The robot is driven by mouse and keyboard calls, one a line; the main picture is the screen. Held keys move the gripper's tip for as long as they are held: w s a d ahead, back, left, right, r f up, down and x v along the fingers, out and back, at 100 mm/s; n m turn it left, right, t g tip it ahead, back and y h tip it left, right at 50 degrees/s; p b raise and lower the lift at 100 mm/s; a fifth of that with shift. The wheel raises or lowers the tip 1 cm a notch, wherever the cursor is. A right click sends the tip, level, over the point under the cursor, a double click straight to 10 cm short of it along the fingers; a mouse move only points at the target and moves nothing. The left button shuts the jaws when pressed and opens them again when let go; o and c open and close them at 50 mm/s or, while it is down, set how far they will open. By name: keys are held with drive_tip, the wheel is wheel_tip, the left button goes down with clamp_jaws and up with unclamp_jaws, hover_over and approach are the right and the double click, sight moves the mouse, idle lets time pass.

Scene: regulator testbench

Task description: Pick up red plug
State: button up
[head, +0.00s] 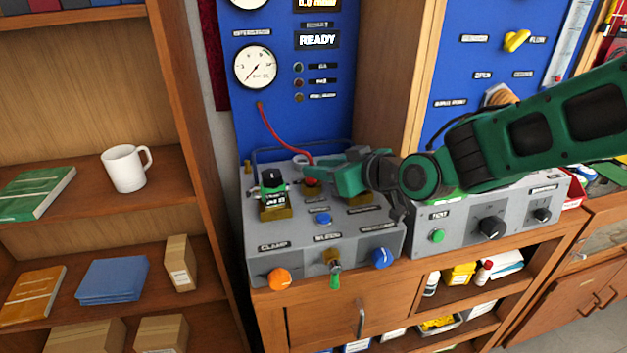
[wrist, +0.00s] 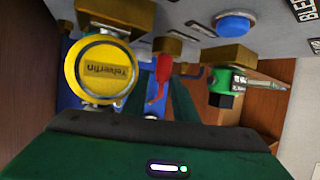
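The red plug (head: 311,182) shows as a small patch of red on top of the left grey bench unit (head: 262,240), partly hidden by my gripper (head: 318,171). A red hose (head: 276,130) runs down from the blue panel to the same place. In the wrist view the red plug (wrist: 161,76) is beside a brass fitting (wrist: 168,46). My gripper also shows there (wrist: 157,98), with its dark green fingers apart on either side of the plug's line. I cannot see finger contact with the plug.
A round yellow cap (wrist: 100,70) is close left of the plug in the wrist view. A black-topped green part on a brass base (head: 274,192) stands left of my gripper. A blue button (head: 323,218) is in front. The blue gauge panel (head: 295,120) rises behind.

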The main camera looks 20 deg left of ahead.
drive_tip(key=shift+w+a+f, duration=0.15)
drive_tip(key=shift+w+f, duration=0.25)
drive_tip(key=shift+f, duration=0.05)
drive_tip(key=shift+s+r, duration=0.25)
drive_tip(key=shift+s, duration=0.05)
clamp_jaws()
drive_tip(key=shift+r, duration=0.1)
drive_tip(key=shift+r, duration=0.1)
